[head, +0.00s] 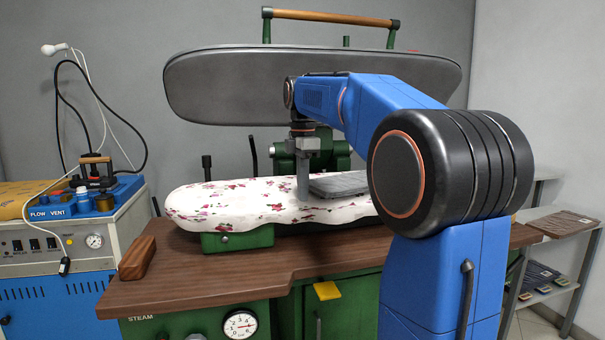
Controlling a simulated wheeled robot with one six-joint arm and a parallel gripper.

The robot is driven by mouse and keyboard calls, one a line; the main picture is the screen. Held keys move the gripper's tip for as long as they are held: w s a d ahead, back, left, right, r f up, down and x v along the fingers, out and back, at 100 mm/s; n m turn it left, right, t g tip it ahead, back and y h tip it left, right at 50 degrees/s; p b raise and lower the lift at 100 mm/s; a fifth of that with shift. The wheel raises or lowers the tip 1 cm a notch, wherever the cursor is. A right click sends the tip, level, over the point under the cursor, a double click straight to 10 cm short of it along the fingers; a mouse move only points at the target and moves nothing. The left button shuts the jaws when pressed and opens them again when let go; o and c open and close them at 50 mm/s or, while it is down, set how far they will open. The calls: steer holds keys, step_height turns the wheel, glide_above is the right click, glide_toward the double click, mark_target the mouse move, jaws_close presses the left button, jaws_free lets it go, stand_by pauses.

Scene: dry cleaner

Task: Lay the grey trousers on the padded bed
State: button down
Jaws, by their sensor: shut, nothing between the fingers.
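The grey trousers (343,184) look like a flat folded bundle lying on the right part of the padded bed (240,202), which has a white cover with pink flowers. My arm hides their right end. My gripper (303,190) points down just left of the trousers, over the middle of the bed. It is shut and empty. Its tips are at or close to the bed's cover; I cannot tell whether they touch it or the trousers' edge.
The raised grey press head (230,88) stands behind and above the bed. A brown wooden block (138,257) lies on the table (200,285) at left. A steam unit with an iron (97,172) stands further left. A shelf (562,222) with folded cloth is at right.

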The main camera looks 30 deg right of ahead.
mark_target(323, 191)
steer(key=shift+s+d+f, duration=0.15)
steer(key=shift+d, duration=0.5)
steer(key=shift+s+d+f, duration=0.15)
steer(key=shift+s+d, duration=0.05)
steer(key=shift+d, duration=0.5)
steer(key=shift+s+d+f, duration=0.15)
steer(key=shift+d, duration=0.5)
steer(key=shift+s+d, duration=0.2)
steer(key=shift+d, duration=0.8)
steer(key=shift+a, duration=0.15)
steer(key=a+r, duration=0.3)
steer(key=r, duration=0.7)
steer(key=shift+w+a, duration=0.35)
steer(key=shift+w, duration=0.1)
